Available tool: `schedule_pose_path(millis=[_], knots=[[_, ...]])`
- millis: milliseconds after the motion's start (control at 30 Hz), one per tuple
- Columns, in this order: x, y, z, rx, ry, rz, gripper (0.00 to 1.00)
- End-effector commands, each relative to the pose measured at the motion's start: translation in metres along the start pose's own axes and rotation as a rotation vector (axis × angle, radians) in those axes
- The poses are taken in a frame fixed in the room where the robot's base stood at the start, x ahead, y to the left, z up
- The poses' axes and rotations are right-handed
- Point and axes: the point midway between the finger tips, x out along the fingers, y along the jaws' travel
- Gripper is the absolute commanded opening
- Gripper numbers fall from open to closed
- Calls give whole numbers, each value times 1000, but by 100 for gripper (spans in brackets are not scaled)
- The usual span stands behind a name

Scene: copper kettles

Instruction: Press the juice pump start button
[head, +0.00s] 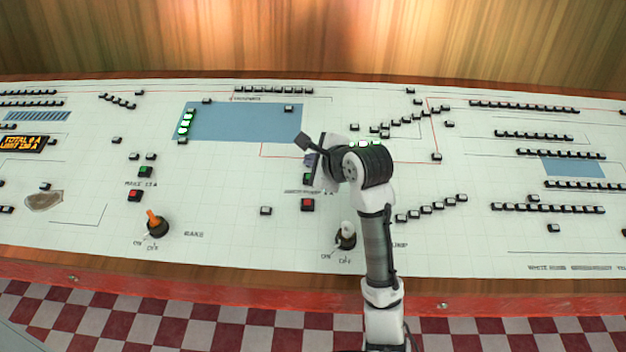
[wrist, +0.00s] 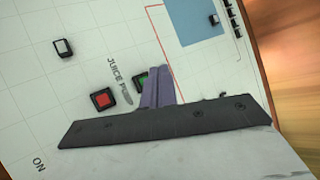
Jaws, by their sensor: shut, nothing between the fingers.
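The juice pump's green button (wrist: 142,80) sits on the white panel beside the printed "JUICE PUMP" label (wrist: 119,80), with a red button (wrist: 103,99) below it. In the head view, the green button (head: 308,178) is partly covered by my gripper, and the red button (head: 307,204) is in clear view. My gripper (head: 310,160) is shut and empty, its purple fingers over or just beyond the green button. In the wrist view, the fingers (wrist: 157,84) cover the green button's right side. I cannot tell whether they touch it.
A pump knob (head: 346,236) stands in front of the buttons, close to my arm. An orange-handled knob (head: 155,223), another green button (head: 145,171) and red button (head: 135,195) are at the left. Rows of small black-and-white switches (head: 547,208) line the right.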

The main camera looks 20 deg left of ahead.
Motion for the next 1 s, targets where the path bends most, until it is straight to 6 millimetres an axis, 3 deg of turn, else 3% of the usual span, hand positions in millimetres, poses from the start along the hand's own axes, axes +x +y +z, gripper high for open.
schedule_pose_path(millis=[100,333,1000], knots=[[7,15,-5,0,0,0,0],[24,17,-19,1,0,0,0],[25,16,-20,0,0,-1,0]])
